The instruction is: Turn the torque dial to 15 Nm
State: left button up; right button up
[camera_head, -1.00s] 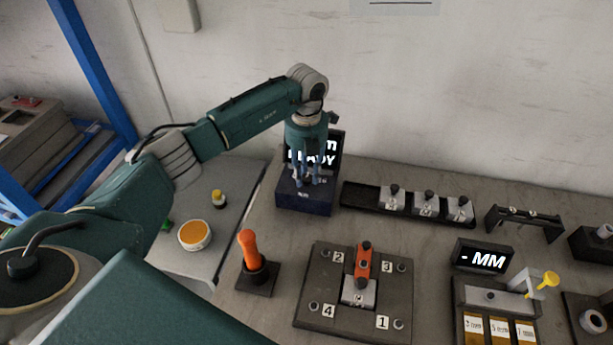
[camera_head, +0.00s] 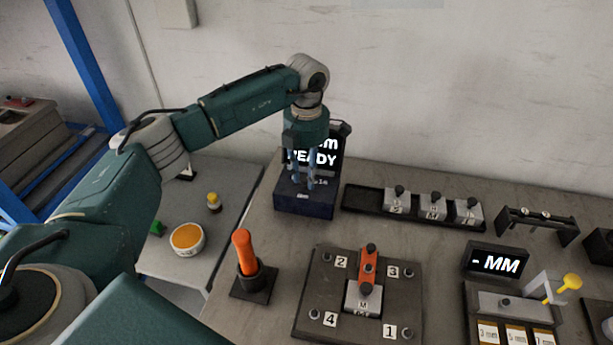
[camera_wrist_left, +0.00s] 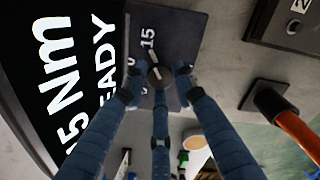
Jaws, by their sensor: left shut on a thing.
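The torque dial (camera_wrist_left: 160,73) is a small dark round knob on the dark torque unit (camera_head: 300,207), beneath my left gripper (camera_head: 311,186). In the left wrist view the three blue fingers of that gripper (camera_wrist_left: 160,82) close around the knob. A light mark on the knob points roughly towards the printed 15. Other numbers on the scale are partly hidden by the fingers. The unit's screen (camera_wrist_left: 60,80) shows a cut-off "5 Nm" and "READY"; in the head view the arm partly covers it. My right gripper is in neither view.
An orange-handled tool (camera_head: 246,255) stands in its holder at the front. The numbered plate (camera_head: 320,300) holds an orange clamp (camera_head: 368,268). A black rail (camera_head: 363,200) with several metal blocks lies right of the unit. An orange-filled bowl (camera_head: 187,240) sits on the left table.

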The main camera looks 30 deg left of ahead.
aim_at(306, 178)
pick_arm(q)
jog(key=shift+r+m, duration=0.15)
jog(key=shift+m, duration=0.25)
jog(key=o, duration=1.2)
jog(key=shift+c, duration=0.2)
notch_tip(306, 178, up, 12)
